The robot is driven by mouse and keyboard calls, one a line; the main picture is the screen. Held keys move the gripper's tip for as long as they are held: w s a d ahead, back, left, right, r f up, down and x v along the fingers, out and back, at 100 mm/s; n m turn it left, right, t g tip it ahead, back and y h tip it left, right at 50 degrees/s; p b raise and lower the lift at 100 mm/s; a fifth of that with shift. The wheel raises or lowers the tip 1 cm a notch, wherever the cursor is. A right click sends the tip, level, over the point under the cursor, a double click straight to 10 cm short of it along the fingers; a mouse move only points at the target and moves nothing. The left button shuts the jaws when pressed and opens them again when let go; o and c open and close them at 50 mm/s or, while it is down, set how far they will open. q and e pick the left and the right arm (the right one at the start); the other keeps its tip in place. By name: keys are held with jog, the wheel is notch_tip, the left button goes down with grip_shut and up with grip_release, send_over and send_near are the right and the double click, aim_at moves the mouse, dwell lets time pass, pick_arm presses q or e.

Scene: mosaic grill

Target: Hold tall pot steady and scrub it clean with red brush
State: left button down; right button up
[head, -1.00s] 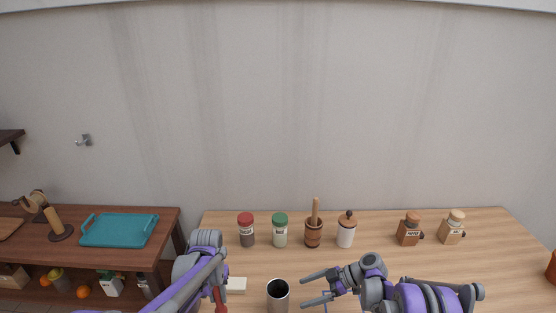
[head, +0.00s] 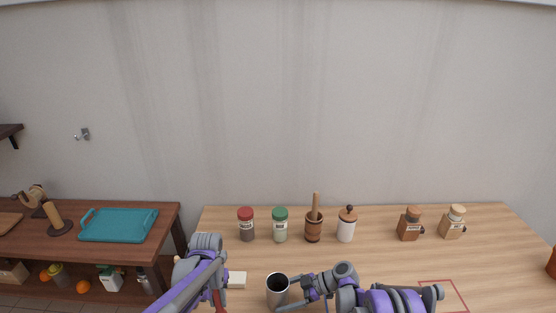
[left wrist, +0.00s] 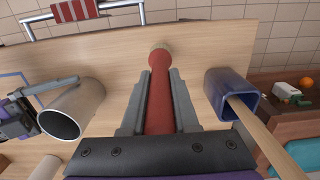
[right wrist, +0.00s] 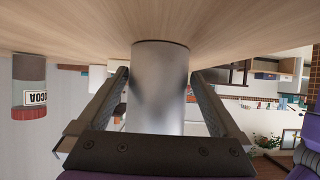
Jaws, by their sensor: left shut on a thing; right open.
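The tall pot (head: 277,293), a grey metal cylinder with a dark open top, stands upright on the wooden table in the head view. It also shows in the left wrist view (left wrist: 72,110). My right gripper (head: 291,288) is open with its fingers on either side of the pot. In the right wrist view the pot's wall (right wrist: 160,90) fills the space between the fingers; whether they touch it is unclear. My left gripper (left wrist: 157,85) is shut on the red brush (left wrist: 158,100), left of the pot.
A blue holder (left wrist: 226,88) with a wooden handle stands beside the brush. A pale block (head: 236,280) lies left of the pot. Spice jars (head: 246,226), a mortar (head: 313,230) and mills (head: 409,226) line the back. A red outline (head: 443,283) marks the table at right.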

pick_arm(q)
jog(key=shift+s+f, duration=0.15)
jog(key=shift+f, duration=0.05)
pick_arm(e)
jog(key=shift+a+f, duration=0.2)
jog(key=shift+a, duration=0.15)
jog(key=shift+w, duration=0.1)
jog(key=c, duration=1.3)
dwell(0.4)
